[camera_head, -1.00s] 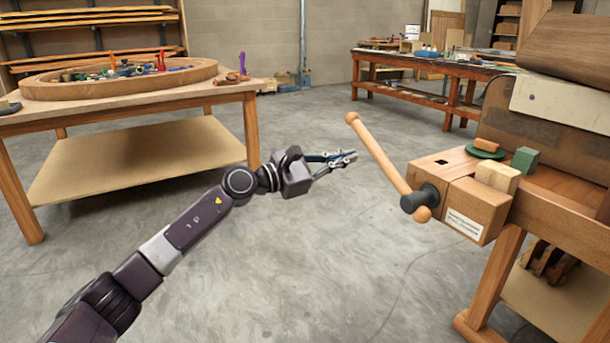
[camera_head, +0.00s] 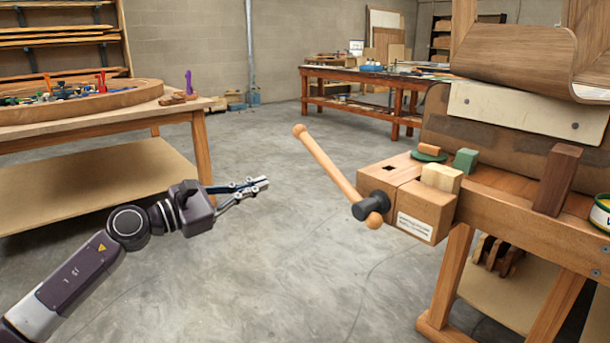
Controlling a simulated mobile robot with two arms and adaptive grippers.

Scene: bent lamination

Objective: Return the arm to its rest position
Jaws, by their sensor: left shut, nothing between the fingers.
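My left gripper (camera_head: 262,184) shows left of centre, at the end of my dark left arm, which comes in from the lower left. Its fingers are shut with nothing between them, and they point right over bare floor. The gripper is apart from the vise handle (camera_head: 330,165), which lies to its right. My right gripper is outside the picture.
A workbench (camera_head: 500,210) with a wooden vise (camera_head: 410,205), blocks and a bent wood piece stands at the right. A table (camera_head: 110,118) with a curved wooden frame is at the left. A red-legged bench (camera_head: 350,75) stands behind. Open concrete floor lies between.

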